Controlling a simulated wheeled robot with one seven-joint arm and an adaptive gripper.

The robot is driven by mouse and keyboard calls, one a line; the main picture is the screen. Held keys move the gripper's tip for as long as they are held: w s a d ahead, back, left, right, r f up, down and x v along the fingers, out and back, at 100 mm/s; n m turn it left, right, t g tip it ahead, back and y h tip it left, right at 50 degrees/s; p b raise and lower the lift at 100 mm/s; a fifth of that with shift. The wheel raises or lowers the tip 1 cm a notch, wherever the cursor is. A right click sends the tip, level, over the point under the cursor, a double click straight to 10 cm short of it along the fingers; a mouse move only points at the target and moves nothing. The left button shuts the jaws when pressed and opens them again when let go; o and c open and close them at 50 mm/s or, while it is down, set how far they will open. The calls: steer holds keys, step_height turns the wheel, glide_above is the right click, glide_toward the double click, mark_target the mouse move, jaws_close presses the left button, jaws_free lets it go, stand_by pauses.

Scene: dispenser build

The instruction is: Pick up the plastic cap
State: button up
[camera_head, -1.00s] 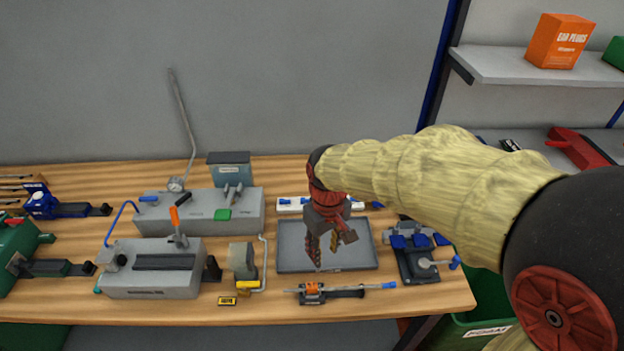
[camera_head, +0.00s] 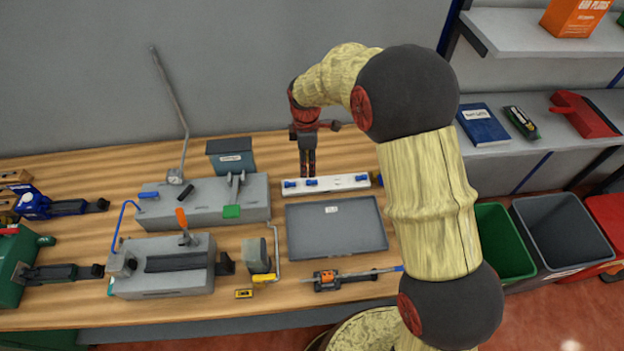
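A white strip-shaped holder (camera_head: 337,185) lies on the bench behind the grey tray, with small blue pieces on it that look like plastic caps. One blue cap (camera_head: 290,184) is near its left end and another blue cap (camera_head: 312,181) is just right of it. My gripper (camera_head: 307,175) points down at the holder's left part, its fingertips just above or behind the two caps. The fingers look close together; the gap between them is too small to judge. No cap is visibly held, and contact with one cannot be made out.
The grey tray (camera_head: 336,247) in front is empty but for a small white label-like patch. A grey fixture with a lever (camera_head: 209,207) stands left of the holder. An orange-and-black clamp tool (camera_head: 328,280) lies in front. Shelves and bins stand to the right.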

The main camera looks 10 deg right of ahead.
mark_target(308, 184)
steer(key=shift+d+f+b, duration=0.1)
steer(key=shift+f+b, duration=0.35)
steer(key=shift+f, duration=3.5)
steer(key=shift+c, duration=1.2)
steer(key=c, duration=0.6)
